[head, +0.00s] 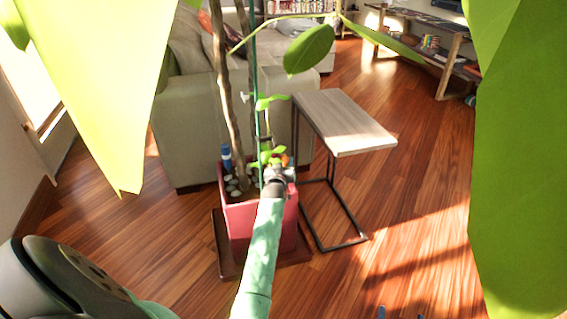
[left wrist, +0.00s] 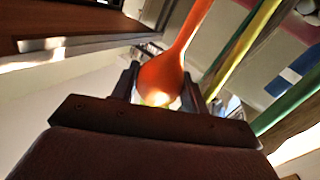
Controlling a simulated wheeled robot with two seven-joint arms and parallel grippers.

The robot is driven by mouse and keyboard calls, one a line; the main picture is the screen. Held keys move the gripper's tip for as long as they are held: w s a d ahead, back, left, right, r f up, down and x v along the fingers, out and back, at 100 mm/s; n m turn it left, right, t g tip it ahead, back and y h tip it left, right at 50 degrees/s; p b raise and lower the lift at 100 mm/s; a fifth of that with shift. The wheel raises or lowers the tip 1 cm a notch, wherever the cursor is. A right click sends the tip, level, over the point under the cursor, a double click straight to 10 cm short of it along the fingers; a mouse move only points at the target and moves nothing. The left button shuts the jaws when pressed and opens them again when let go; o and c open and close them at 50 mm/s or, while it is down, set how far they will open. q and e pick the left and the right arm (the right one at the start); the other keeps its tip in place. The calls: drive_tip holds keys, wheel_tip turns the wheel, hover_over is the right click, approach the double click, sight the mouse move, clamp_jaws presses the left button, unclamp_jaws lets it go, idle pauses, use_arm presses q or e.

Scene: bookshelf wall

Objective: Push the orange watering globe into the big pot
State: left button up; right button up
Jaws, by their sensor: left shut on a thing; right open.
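The big pot (head: 238,222) is a red square planter with pale stones and a tall plant in it. My left gripper (head: 278,170) is over its right inner side, at the end of my green arm. It is shut on the orange watering globe (left wrist: 163,75), gripping the round bulb; the orange neck runs away from the fingers in the left wrist view. In the head view only a bit of orange (head: 285,159) shows beside the gripper. The globe's tip is hidden, so I cannot tell whether it touches the soil. My right gripper (head: 400,313) is open and empty at the bottom edge.
A blue-and-white object (head: 226,158) stands at the pot's left rear. Trunks, a green stake and leaves rise beside my left gripper. A side table (head: 342,122) stands close right of the pot, a sofa (head: 185,130) behind. Large near leaves block both sides. Floor at right is clear.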

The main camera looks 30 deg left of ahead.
use_arm(q)
drive_tip(key=shift+f+b, duration=2.25)
drive_tip(key=shift+f, duration=3.15)
drive_tip(key=o, duration=1.5)
drive_tip(key=shift+s+d+r+p, duration=0.15)
drive_tip(key=shift+s+r+p, duration=0.1)
drive_tip(key=shift+s+p, duration=0.4)
drive_tip(key=s+p, duration=0.1)
drive_tip(key=s+d+r+p, duration=0.1)
drive_tip(key=p, duration=0.1)
drive_tip(key=shift+s, duration=0.4)
drive_tip(key=v, duration=0.1)
drive_tip(key=p, duration=0.1)
drive_tip(key=p+v, duration=0.1)
drive_tip(key=shift+s+d+r, duration=0.25)
drive_tip(key=shift+s+d, duration=0.05)
